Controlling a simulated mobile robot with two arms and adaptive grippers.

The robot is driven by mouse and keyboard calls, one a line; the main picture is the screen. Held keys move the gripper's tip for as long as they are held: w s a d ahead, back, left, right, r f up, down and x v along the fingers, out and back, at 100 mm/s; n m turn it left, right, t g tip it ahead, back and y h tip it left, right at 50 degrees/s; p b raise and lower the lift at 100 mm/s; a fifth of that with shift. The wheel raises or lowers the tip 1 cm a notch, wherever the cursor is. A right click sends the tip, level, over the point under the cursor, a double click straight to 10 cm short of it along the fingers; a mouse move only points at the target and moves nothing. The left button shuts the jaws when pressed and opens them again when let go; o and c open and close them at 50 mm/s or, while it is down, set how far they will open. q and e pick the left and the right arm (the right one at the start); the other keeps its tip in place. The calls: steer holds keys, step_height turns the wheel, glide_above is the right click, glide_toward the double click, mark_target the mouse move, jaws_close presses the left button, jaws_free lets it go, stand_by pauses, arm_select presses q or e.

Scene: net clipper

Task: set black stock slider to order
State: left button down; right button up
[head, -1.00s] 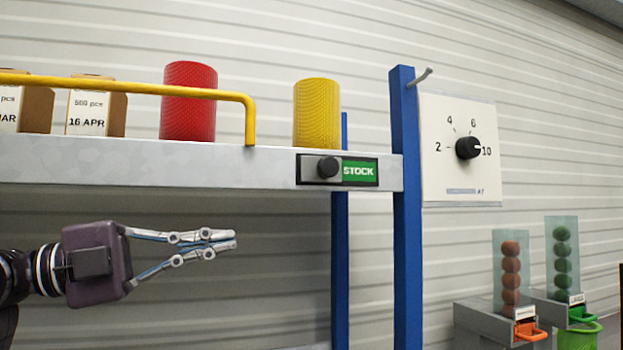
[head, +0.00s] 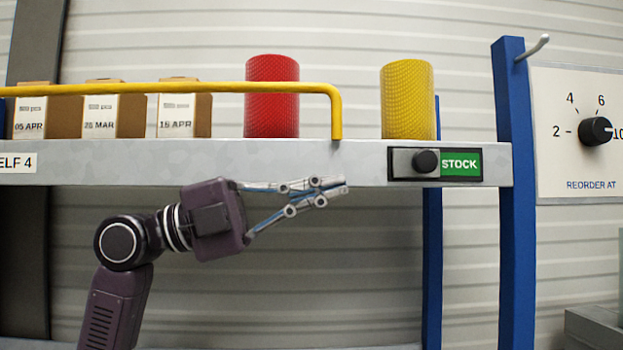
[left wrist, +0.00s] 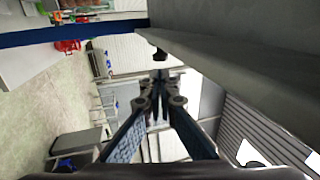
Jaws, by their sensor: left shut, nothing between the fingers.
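My left gripper (head: 340,187) is shut and empty, in front of the shelf's lower edge, left of and a little below the knob. It points right, towards the knob, and is apart from it. In the left wrist view the shut fingertips (left wrist: 160,78) show in the middle, with a dark knob (left wrist: 160,54) just beyond them. My right gripper is in no view.
The grey shelf edge (head: 230,165) runs above my left arm. A yellow rail (head: 200,88) guards several boxes and a red roll (head: 272,95). A yellow roll (head: 407,100) stands above the slider. A blue post (head: 514,200) and a dial panel (head: 575,130) are at right.

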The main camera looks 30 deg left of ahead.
mark_target(414, 166)
arm_select(q)
steer(key=p+x, duration=0.3)
steer(key=x, duration=0.5)
steer(key=shift+r+p, duration=0.15)
steer(key=shift+p, duration=0.25)
steer(key=shift+w+d, duration=0.3)
steer(key=shift+d, duration=0.15)
steer(key=shift+w, duration=0.1)
steer(key=w+d, duration=0.1)
steer(key=d, duration=0.1)
steer(key=w+d+p, duration=0.1)
steer(key=d, duration=0.1)
steer(key=w+d, duration=0.2)
steer(key=shift+w+d+p, duration=0.1)
steer(key=shift+d+p, duration=0.1)
steer(key=shift+p, duration=0.2)
steer(key=shift+a, duration=0.2)
steer(key=shift+d, duration=0.1)
